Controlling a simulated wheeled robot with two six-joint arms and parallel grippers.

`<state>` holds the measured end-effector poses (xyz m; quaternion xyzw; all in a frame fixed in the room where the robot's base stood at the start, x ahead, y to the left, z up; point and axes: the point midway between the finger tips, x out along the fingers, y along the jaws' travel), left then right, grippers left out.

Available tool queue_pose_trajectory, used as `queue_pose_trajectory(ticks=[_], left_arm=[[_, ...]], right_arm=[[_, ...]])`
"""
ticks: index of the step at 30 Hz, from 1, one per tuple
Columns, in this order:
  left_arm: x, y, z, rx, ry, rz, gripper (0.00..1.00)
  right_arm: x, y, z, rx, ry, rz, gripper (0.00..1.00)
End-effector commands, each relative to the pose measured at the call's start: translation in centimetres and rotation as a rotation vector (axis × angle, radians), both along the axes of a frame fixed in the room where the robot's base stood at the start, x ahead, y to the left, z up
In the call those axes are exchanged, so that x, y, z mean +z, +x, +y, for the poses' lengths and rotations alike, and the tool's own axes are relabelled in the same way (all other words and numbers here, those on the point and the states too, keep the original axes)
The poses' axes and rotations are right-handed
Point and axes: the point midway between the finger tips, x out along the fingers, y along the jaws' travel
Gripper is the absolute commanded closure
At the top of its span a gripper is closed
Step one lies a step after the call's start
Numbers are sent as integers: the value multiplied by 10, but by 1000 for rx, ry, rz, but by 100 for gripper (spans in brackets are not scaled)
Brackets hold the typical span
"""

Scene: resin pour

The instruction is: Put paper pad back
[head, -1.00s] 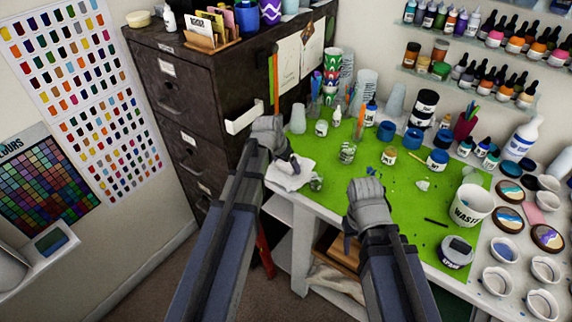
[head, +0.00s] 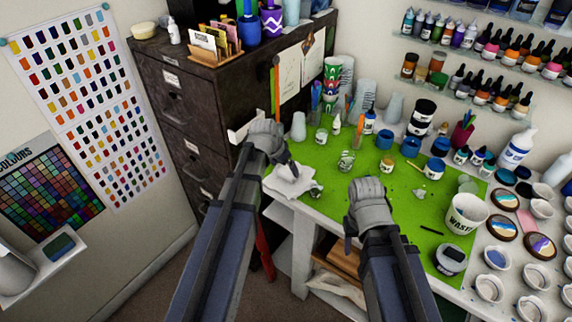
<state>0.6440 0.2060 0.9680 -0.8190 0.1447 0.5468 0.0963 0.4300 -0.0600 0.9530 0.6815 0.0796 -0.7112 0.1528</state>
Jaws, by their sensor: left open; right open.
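No item is clearly recognisable as a paper pad. A crumpled white sheet or cloth (head: 289,183) lies at the left front corner of the green mat (head: 400,233). My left gripper (head: 285,160) is open and appears empty, just above and behind this white sheet in the picture; I cannot tell whether they touch. A white holder-like piece (head: 240,124) sticks out from the dark cabinet's side, partly hidden by my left gripper. My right gripper (head: 364,200) is open and appears empty over the mat's front edge.
A dark drawer cabinet (head: 190,115) stands at the left. A glass jar (head: 346,161), blue-lidded pots (head: 410,144) and a waste cup (head: 466,213) stand on the mat. Several small white cups fill the right side. The mat's middle is fairly clear.

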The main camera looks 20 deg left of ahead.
Motion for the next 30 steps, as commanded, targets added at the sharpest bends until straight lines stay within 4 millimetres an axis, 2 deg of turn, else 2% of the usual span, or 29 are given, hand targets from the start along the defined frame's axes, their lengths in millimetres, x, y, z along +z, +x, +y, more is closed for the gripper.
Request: queue_pose_trajectory(ticks=[1,9,14,20,23,25,30], left_arm=[[17,-5,1,1,0,0,0],[58,-21,7,1,0,0,0],[71,-27,9,1,0,0,0],[72,-29,9,0,-1,1,0],[69,-40,-8,-9,3,31,0],[66,-59,-34,-20,13,81,0],[57,-127,-100,-21,81,242,0]], right_arm=[[17,0,0,0,0,0,50],[58,0,0,1,0,0,50],[71,0,0,2,0,0,50],[72,0,0,2,0,0,50],[72,0,0,2,0,0,50],[72,0,0,2,0,0,50],[72,0,0,2,0,0,50]])
